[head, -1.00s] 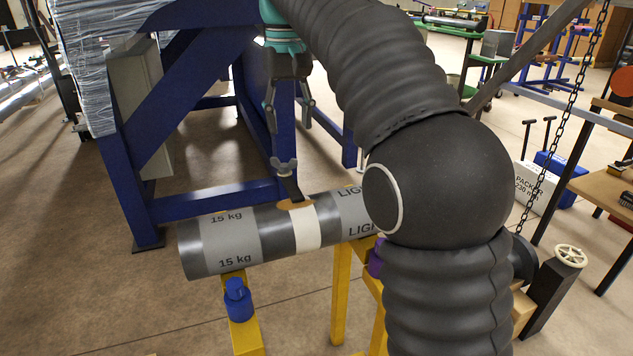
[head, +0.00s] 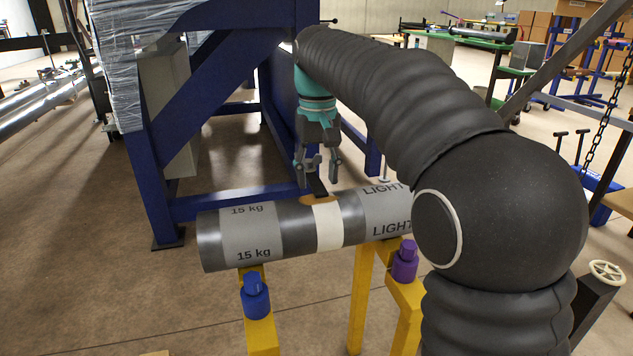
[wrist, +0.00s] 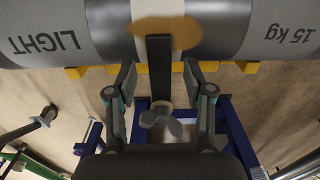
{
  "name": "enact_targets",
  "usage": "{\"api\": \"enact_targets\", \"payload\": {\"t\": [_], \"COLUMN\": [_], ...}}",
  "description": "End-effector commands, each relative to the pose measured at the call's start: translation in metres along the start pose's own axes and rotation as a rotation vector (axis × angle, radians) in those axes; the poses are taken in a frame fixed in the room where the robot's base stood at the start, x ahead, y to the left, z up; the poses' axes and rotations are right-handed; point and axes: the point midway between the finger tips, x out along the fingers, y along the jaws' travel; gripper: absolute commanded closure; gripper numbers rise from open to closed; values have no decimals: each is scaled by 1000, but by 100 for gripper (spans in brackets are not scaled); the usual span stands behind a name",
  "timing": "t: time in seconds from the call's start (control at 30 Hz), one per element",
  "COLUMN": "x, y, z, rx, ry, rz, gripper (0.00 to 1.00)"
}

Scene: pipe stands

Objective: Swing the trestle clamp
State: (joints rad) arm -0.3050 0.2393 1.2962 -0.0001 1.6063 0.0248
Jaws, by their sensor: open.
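A grey pipe (head: 300,228) lies across yellow trestles, with a pale band (head: 328,228) and an orange-brown patch (head: 319,200) on top. The likely trestle clamp, a flat dark bar (wrist: 159,75), reaches from the patch to a wing nut (wrist: 161,116); the wing nut also shows in the head view (head: 308,163). My gripper (head: 318,178) points down above the pipe and is open. In the wrist view my fingers (wrist: 158,82) stand on both sides of the bar, with gaps on each side. Whether the fingertips reach the bar's height is hard to tell.
A blue knobbed fitting (head: 255,297) and a purple one (head: 405,262) sit on the yellow trestles (head: 262,335). A large blue steel frame (head: 158,190) stands close behind the pipe. A hanging chain (head: 598,125) and a cream handwheel (head: 607,272) are at the right. Floor at left is open.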

Motion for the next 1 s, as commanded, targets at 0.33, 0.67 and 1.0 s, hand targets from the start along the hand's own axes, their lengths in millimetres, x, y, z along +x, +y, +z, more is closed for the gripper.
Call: {"api": "enact_targets", "payload": {"t": [0.33, 0.67, 1.0], "x": [9, 9, 8], "y": [0, 0, -5], "z": [0, 0, 0], "rx": [1, 0, -27], "ry": [1, 0, -1], "rz": [0, 0, 0], "gripper": [48, 100, 100]}}
